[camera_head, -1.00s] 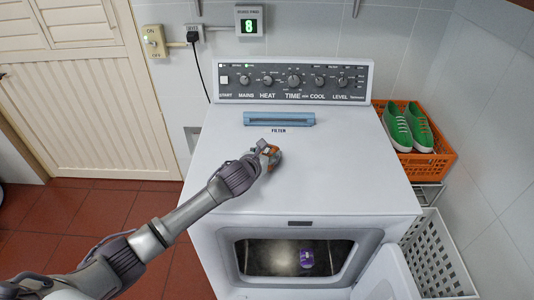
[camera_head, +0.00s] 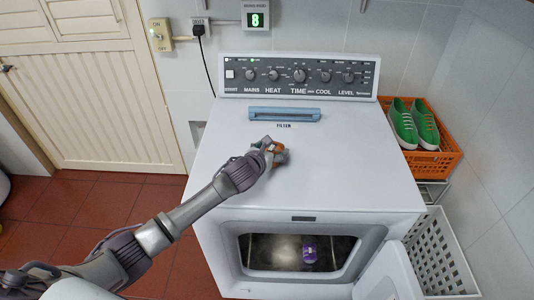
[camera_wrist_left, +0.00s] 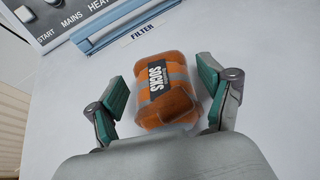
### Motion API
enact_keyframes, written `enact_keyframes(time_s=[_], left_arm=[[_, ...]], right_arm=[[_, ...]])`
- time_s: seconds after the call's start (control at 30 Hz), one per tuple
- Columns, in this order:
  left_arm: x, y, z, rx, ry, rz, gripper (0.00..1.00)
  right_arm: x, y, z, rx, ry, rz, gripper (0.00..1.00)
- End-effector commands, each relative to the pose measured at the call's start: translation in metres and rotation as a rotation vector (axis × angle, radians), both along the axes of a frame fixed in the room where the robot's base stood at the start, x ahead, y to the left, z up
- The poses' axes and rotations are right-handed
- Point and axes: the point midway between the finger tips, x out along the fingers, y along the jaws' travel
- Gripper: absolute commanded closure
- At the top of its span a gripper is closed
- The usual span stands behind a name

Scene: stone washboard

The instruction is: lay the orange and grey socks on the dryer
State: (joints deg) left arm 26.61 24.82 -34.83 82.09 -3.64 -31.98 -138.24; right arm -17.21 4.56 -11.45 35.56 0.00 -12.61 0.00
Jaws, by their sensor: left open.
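The orange and grey socks (camera_wrist_left: 165,90), a rolled bundle with a dark "SOCKS" label, lie on the white dryer top (camera_head: 340,170) in front of the blue filter handle. They also show in the head view (camera_head: 279,154), partly hidden by my left gripper (camera_head: 272,148). In the left wrist view, my left gripper (camera_wrist_left: 170,95) is open, with one green-padded finger on each side of the socks and a gap visible at the left finger. My right gripper is not in view.
The blue filter handle (camera_head: 284,114) lies behind the socks, before the control panel (camera_head: 300,76). The dryer door (camera_head: 388,275) is open, with a purple item (camera_head: 310,254) inside. An orange crate (camera_head: 440,165) with green shoes (camera_head: 416,124) stands right, above a white basket (camera_head: 440,262).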

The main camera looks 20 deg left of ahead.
Motion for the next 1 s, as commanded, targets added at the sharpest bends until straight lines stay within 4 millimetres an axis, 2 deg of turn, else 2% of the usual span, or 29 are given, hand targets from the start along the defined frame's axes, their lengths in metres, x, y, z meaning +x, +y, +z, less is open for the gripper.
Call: enact_keyframes(time_s=[0.17,0.6,0.8,1.0], left_arm=[[-0.019,0.003,0.006,0.003,0.0,-0.001,0.2],[-0.092,0.011,0.037,0.002,-0.001,-0.002,0.2],[-0.108,0.012,0.044,0.001,0.0,0.0,0.2],[-0.11,0.012,0.046,-0.001,0.0,0.0,0.2]], right_arm=[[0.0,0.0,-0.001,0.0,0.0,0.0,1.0],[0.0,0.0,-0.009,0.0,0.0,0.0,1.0],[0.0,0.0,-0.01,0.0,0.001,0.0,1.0],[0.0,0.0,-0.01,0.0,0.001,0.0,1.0]])
